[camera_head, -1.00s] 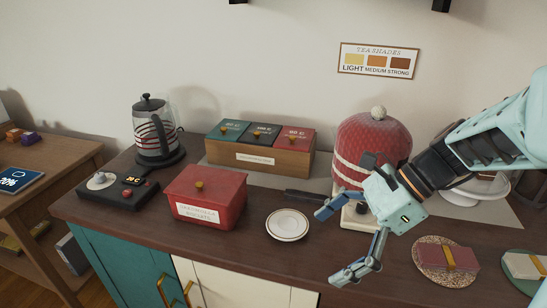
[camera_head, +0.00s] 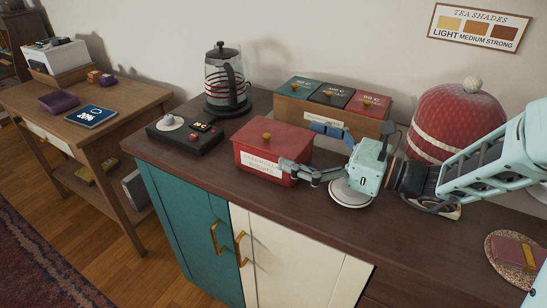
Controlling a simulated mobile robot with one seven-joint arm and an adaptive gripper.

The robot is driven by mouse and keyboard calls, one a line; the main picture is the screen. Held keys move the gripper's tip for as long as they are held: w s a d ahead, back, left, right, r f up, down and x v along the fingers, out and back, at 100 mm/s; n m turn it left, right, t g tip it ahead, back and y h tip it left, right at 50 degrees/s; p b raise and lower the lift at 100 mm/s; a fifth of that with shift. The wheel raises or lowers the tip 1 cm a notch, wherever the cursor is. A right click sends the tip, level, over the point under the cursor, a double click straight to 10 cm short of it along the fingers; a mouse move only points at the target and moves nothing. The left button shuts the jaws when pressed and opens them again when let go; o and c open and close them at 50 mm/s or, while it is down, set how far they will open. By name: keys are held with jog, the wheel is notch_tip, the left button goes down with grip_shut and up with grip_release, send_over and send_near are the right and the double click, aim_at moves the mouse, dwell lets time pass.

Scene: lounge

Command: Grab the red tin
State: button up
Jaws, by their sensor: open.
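The red tin (camera_head: 250,136) stands on the dark wooden sideboard, with a red lid, a small gold knob and a white label on its front. My gripper (camera_head: 299,144) is open at the tin's right end, reaching in from the right. One finger lies across the tin's front right corner and hides part of the label's right end. The other finger is farther back, near the tin's right rear and in front of the wooden tea box. I cannot tell whether either finger touches the tin. Nothing is held.
A kettle (camera_head: 223,86) and a black control base (camera_head: 185,138) stand left of the tin. The wooden tea box (camera_head: 335,111) is close behind. A white plate (camera_head: 350,196) lies under my gripper. A red tea cosy (camera_head: 455,122) stands right.

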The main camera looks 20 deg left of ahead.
aim_at(274, 135)
jog(key=a, duration=0.1)
jog(key=a+b, duration=0.1)
jog(key=a, duration=0.3)
jog(key=shift+w+a+f+b, duration=0.15)
jog(key=shift+a+f+b, duration=0.1)
jog(key=shift+f+b, duration=0.15)
jog(key=shift+a+r, duration=0.15)
jog(key=shift+a, duration=0.2)
jog(key=shift+c, duration=0.6)
jog(key=c, duration=1.2)
jog(key=shift+r, duration=0.2)
